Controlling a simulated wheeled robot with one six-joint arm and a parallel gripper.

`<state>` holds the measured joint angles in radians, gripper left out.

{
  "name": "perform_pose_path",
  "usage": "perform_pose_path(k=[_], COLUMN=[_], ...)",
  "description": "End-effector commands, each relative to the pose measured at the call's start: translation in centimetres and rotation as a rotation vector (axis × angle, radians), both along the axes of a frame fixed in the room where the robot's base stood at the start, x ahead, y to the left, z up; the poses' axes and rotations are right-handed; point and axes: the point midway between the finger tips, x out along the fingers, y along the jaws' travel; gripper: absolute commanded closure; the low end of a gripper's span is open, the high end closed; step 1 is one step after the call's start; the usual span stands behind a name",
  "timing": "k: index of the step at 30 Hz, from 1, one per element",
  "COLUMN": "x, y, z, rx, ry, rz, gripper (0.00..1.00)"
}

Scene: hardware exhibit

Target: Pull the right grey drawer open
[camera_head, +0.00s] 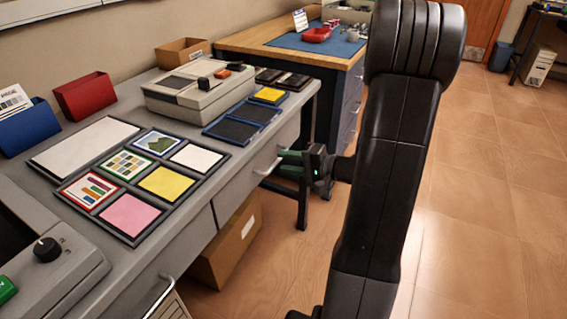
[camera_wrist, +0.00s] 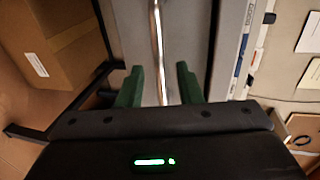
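The right grey drawer (camera_head: 258,152) is set under the grey desk top and its front looks flush with the desk. Its curved metal handle (camera_head: 267,166) stands out from the front. In the wrist view the handle (camera_wrist: 158,45) runs upright across the grey drawer front (camera_wrist: 190,45). My gripper (camera_head: 289,164) is at the handle's right side in the head view. In the wrist view my gripper (camera_wrist: 159,88) has its two green fingers apart, one on each side of the handle, with a gap to both. The handle's near end is hidden behind the gripper body.
Another handle (camera_head: 162,296) is on the desk front at lower left. A cardboard box (camera_head: 228,246) stands on the floor under the desk; it also shows in the wrist view (camera_wrist: 60,45). A dark desk leg is behind my gripper. The tiled floor at right is clear.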

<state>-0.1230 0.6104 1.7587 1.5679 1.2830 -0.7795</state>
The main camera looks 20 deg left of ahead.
Motion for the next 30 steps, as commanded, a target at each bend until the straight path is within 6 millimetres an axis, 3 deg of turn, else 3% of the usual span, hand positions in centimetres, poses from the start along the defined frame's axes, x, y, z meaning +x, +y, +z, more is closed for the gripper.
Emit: perform_pose_path(k=[6,14,15,20,30], x=[0.1,0.1,0.1,0.1,0.1], y=[1.6,1.7,1.7,1.7,1.3], z=[-0.4,-0.4,-0.4,-0.4,-0.4], rx=[0.0,0.0,0.0,0.0,0.0], ry=[0.001,0.001,0.001,0.001,0.001], rz=[0.001,0.0,0.0,0.0,-0.002], gripper=[0.68,0.68,0.7,1.0,1.0])
